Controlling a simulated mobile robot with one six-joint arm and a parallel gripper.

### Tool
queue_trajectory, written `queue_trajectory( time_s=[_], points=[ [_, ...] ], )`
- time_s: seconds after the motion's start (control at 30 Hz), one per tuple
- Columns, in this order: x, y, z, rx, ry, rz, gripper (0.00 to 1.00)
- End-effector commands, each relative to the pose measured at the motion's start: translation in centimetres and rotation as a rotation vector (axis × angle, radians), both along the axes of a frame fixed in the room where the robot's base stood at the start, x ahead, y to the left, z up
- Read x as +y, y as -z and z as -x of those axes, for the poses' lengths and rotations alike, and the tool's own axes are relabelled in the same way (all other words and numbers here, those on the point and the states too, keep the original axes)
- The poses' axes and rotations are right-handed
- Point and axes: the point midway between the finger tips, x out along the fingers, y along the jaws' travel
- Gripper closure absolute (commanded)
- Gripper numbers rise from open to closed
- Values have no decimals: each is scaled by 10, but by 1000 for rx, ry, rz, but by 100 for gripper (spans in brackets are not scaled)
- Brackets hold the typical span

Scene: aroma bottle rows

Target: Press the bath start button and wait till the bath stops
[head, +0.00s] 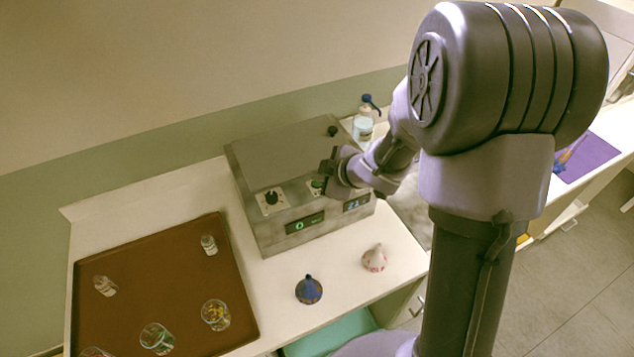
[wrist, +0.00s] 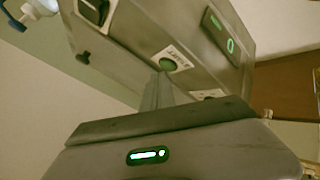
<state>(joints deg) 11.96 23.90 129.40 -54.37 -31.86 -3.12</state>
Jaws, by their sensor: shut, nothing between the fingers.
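The bath is a grey metal box (head: 285,165) on the white counter. Its sloped front has a black knob (head: 271,198), a green button (head: 317,185), a green-lit display (head: 304,224) and a blue-lit display (head: 356,203). My gripper (head: 326,178) is shut and empty at the front panel, beside the green button. In the wrist view the shut fingers (wrist: 158,92) point at the panel, with their tips just beside the round green button (wrist: 168,65) on its white label. I cannot tell whether they touch it. The green display (wrist: 222,35) shows a 0.
A brown tray (head: 190,262) with several glass vessels lies left of the bath. A blue funnel-shaped item (head: 309,290) and a white one (head: 374,259) stand in front. A blue-capped wash bottle (head: 363,124) stands behind at right. A purple mat (head: 590,158) lies far right.

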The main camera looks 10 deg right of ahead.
Motion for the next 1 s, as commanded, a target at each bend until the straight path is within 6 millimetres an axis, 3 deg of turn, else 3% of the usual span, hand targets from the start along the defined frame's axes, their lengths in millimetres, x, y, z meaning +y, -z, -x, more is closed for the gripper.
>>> queue_trajectory(
  time_s=[1.0],
  points=[
    [0, 7, 0, 0, 0, 0, 100]
  ],
)
